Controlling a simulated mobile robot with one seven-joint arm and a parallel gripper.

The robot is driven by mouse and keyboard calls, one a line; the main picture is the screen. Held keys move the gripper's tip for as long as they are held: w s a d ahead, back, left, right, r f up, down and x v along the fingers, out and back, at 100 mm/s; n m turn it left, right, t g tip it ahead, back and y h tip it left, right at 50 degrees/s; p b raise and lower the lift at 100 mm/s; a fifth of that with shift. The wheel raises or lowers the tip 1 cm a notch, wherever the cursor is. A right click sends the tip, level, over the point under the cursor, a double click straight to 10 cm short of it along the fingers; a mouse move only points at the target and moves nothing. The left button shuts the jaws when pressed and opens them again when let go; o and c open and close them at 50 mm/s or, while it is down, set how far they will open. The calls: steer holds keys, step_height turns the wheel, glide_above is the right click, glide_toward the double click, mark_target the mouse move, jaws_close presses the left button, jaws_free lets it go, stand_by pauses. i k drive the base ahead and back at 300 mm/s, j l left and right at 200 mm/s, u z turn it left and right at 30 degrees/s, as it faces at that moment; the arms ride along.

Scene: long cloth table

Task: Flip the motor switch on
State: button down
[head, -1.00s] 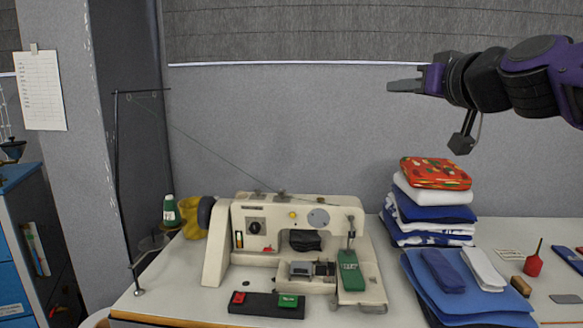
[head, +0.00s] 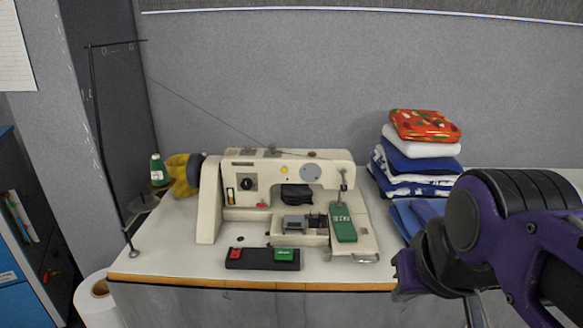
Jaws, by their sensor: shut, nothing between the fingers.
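The motor switch (head: 260,265) is a dark flat box near the table's front edge, in front of the cream sewing machine (head: 209,204). It carries a red button (head: 236,254) on its left and a green button (head: 284,254) on its right. My gripper (head: 404,272) is at the lower right, right of the switch and apart from it in the picture. Only its purple body shows clearly; the fingertips are hidden or too small to tell. Nothing is seen held in it.
Folded cloths (head: 418,165) with a red patterned one (head: 425,125) on top are stacked right of the machine, partly behind my arm. A thread stand (head: 99,150) rises at the left. A white roll (head: 97,300) stands below the table's left end. The front edge (head: 180,283) is clear.

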mark_target(236, 253)
steer(key=u, duration=0.9)
steer(key=i+j+z, duration=0.1)
steer(key=j, duration=0.25)
steer(key=i+j+z, duration=0.1)
steer(key=i+j, duration=0.15)
steer(key=j, duration=0.15)
steer(key=i+j+z, duration=0.1)
steer(key=j, duration=0.3)
steer(key=i, duration=0.1)
